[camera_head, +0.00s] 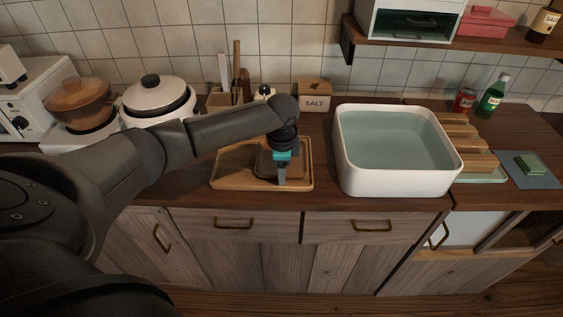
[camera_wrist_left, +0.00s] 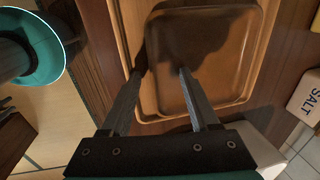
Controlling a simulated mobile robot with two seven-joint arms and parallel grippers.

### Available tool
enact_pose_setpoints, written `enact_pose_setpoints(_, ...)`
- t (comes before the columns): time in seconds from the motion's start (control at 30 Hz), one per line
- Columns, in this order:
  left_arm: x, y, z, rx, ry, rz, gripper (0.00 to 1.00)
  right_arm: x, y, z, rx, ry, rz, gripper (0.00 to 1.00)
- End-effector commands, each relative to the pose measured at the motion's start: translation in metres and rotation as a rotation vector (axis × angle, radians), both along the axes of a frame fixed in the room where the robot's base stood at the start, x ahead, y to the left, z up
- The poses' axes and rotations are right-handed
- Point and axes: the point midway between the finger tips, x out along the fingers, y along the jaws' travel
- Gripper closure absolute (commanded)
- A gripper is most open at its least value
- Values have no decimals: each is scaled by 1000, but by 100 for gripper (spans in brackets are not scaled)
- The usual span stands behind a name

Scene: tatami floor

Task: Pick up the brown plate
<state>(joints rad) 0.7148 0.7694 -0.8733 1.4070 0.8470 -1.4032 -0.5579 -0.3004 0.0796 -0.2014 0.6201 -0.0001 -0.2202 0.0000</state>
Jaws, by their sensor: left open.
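The brown plate (camera_head: 264,165) is a rounded square lying on a lighter wooden tray (camera_head: 233,183) on the counter. In the left wrist view the plate (camera_wrist_left: 215,60) fills the upper middle, inside the tray (camera_wrist_left: 130,18). My left gripper (camera_head: 282,182) points down over the plate and partly hides it in the head view. In the left wrist view my left gripper (camera_wrist_left: 160,72) is open and empty, its two fingers appearing on either side of the plate's left edge. I cannot tell whether they touch it. A dark shadow covers part of the plate. My right gripper is not in view.
A white basin (camera_head: 350,175) stands close right of the tray. A salt box (camera_head: 315,97) and a utensil holder (camera_head: 222,98) stand behind it. Two pots, a brown one (camera_head: 80,103) and a white one (camera_head: 157,97), are at left. A shelf (camera_head: 420,43) hangs at upper right.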

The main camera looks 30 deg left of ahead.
Motion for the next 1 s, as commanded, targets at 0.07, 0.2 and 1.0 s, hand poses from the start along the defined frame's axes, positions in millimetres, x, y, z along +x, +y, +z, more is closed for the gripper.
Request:
enact_pose_setpoints(0.07, 0, 0, -1, 0, 1, -1, 38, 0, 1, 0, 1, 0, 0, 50)
enact_pose_setpoints(0.2, 0, 0, -1, 0, 1, -1, 41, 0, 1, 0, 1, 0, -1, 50)
enact_pose_setpoints(1.0, -1, 0, -2, 1, 4, 1, 100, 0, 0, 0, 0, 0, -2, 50)
